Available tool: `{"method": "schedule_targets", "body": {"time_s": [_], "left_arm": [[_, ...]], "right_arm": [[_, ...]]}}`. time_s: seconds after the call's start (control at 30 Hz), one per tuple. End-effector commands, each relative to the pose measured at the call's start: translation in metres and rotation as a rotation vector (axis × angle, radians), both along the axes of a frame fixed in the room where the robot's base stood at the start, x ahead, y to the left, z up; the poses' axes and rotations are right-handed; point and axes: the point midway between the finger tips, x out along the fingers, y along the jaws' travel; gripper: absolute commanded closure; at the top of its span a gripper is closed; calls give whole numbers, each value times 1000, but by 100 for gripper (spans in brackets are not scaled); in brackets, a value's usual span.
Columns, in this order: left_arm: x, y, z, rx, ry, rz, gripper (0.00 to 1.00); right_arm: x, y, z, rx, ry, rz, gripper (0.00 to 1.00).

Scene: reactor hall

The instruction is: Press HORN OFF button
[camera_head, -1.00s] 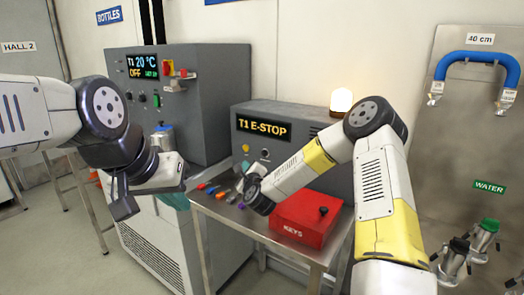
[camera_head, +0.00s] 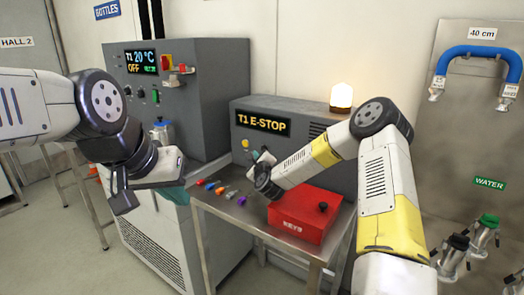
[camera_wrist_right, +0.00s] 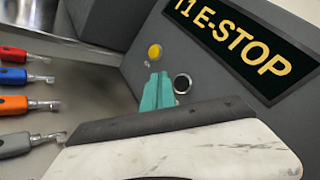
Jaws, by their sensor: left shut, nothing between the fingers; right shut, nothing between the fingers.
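The grey T1 E-STOP box (camera_head: 318,150) stands on the metal table. In the right wrist view its front carries a yellow button (camera_wrist_right: 154,51) and a black button with a pale ring (camera_wrist_right: 182,83). No HORN OFF label is readable. My right gripper (camera_head: 256,156) is close to the box front, below the sign. In the wrist view its teal fingertips (camera_wrist_right: 157,91) are shut and empty, just left of the black button and below the yellow one; I cannot tell whether they touch the panel. My left gripper (camera_head: 176,194) is shut, hanging left of the table.
A red KEYS box (camera_head: 303,214) sits at the table front, below my right forearm. Several coloured key-like items (camera_head: 220,190) lie left of it. A lit lamp (camera_head: 341,97) tops the E-STOP box. A grey control cabinet (camera_head: 205,105) stands left.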

Motion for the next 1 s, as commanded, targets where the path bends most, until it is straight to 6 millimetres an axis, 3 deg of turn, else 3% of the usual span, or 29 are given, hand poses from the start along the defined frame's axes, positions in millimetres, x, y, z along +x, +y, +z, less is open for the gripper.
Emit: {"method": "schedule_targets", "body": {"time_s": [0.3,1.0], "left_arm": [[0,0,0,0,0,0,100],[0,0,0,0,0,0,100]], "right_arm": [[22,-16,-1,1,2,0,100],[23,-17,0,0,1,1,100]]}}
